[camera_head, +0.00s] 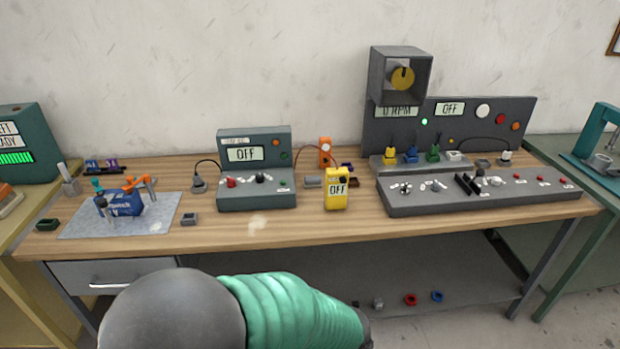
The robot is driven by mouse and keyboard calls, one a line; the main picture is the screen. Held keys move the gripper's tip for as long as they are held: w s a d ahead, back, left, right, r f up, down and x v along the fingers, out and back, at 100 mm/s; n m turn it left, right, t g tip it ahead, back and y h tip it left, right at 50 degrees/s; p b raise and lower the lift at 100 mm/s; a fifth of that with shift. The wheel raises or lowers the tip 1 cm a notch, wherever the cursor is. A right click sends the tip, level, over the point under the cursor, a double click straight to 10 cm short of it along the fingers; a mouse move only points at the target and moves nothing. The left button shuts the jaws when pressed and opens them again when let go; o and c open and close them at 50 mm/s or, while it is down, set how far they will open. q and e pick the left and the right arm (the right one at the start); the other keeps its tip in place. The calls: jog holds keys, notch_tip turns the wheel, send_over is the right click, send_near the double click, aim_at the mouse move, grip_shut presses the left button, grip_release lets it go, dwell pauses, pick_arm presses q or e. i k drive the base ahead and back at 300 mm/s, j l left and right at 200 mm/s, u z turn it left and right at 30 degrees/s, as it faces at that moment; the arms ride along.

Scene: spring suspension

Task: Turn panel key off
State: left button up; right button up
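A dark grey upright panel (480,125) stands at the back right of the bench, with an "OFF" display (450,109), a "0 RPM" display (398,112) and a lit green lamp (424,122). A grey open box (384,80) at its upper left holds a yellow round part with a dark piece on it (403,77). A low sloped control panel (430,204) in front carries knobs, levers and red buttons. I cannot tell which small part is the key. Part of my arm, a grey joint and green sleeve, crosses the bottom. Neither gripper shows.
The wooden bench (290,233) has a clear front strip. A smaller console reading "OFF" (255,200) and a yellow meter reading "OFF" (337,200) stand mid-bench. A grey mat (160,224) with a blue object (127,206) lies left. Small coloured parts lie on the lower shelf (455,285).

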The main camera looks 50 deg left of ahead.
aim_at(405, 191)
jog(key=u, duration=0.85)
jog(key=i+l, duration=0.15)
jog(key=i, duration=0.25)
jog(key=i+l+u, duration=0.15)
jog(key=i, duration=0.3)
jog(key=i+l, duration=0.1)
jog(key=i, duration=0.3)
jog(key=u, duration=0.05)
